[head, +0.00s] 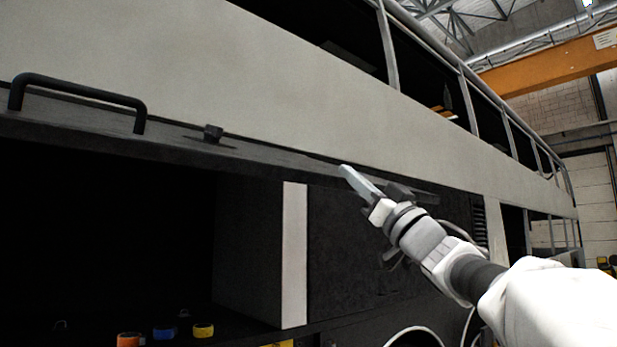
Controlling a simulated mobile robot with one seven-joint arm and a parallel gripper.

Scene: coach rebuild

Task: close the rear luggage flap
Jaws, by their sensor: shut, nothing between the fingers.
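The luggage flap (270,158) shows as a long dark strip along the top of the open bay, swung up and seen nearly edge-on. A black bar handle (78,92) is at its left part, and a small dark block (212,132) sits to the right of the handle. The dark luggage bay (100,230) lies open below. My gripper (345,172) is shut and empty. Its fingertips overlap the flap's lower edge in the picture, well right of the handle; I cannot tell whether they touch it.
A pale upright post (294,255) divides the bay from a dark panel (370,250). Orange (131,340), blue (163,333) and yellow (203,330) items sit low in the bay. Pale cables hang near my arm. The pale coach side (250,75) rises above the flap.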

